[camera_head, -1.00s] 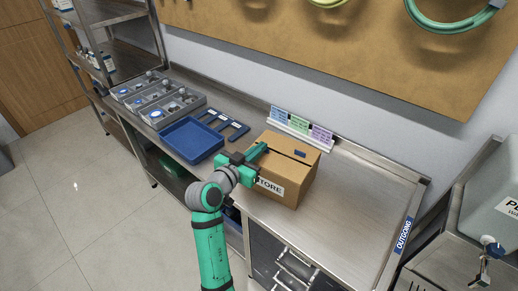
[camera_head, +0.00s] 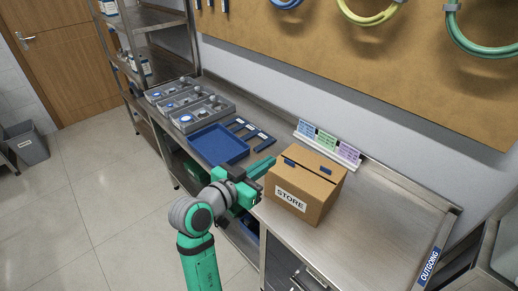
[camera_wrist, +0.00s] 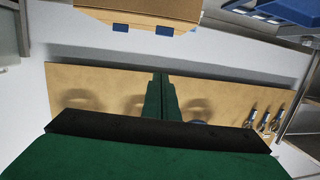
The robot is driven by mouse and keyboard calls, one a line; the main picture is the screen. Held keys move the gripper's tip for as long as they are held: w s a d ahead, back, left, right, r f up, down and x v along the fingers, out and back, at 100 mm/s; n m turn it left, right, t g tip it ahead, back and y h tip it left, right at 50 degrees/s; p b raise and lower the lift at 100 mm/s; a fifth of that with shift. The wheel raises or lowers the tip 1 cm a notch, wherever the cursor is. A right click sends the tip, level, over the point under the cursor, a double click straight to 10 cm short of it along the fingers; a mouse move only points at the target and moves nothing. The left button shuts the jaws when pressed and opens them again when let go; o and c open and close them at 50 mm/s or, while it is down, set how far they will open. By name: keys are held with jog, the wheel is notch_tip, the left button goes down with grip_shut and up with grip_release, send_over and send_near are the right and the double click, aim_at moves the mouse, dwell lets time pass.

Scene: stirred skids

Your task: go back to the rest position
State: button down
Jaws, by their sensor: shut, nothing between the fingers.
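My gripper (camera_head: 262,167) is shut and empty, just left of the cardboard box in the head view. Its green fingers (camera_wrist: 165,95) are together in the wrist view. The cardboard box (camera_head: 318,205) marked STORE stands on the steel bench (camera_head: 375,215). Its top flaps look closed, with two blue pieces on top. The box (camera_wrist: 140,17) also shows at the top of the wrist view. My gripper appears apart from the box, though the exact gap is hard to judge.
A blue tray (camera_head: 218,146) and grey bins (camera_head: 190,105) with small parts stand on the bench behind my gripper. Dark blue pieces (camera_head: 250,132) lie beside the tray. A card stand (camera_head: 328,145) is behind the box. The bench right of the box is clear.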

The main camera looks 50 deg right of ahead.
jog(key=shift+a, duration=0.1)
jog(key=w+a+f+n+t, duration=0.5)
jog(key=f+n+t, duration=0.1)
jog(key=f, duration=0.1)
jog(key=s+a+f+n+t+y, duration=0.1)
jog(key=a+f+n+t+y, duration=0.85)
jog(key=a+f, duration=0.8)
jog(key=s+a+f+n+y, duration=0.1)
jog(key=s+a+n+y, duration=0.1)
jog(key=s+a, duration=0.4)
jog(key=s+a+f+n+y, duration=0.2)
jog(key=s+a, duration=0.2)
jog(key=a, duration=0.5)
jog(key=s+a+r+y, duration=0.2)
jog(key=s+a+r, duration=0.2)
jog(key=s+a, duration=0.3)
jog(key=s+m, duration=0.1)
jog(key=s, duration=0.4)
jog(key=shift+s+t+y, duration=0.2)
jog(key=shift+t+y, duration=0.15)
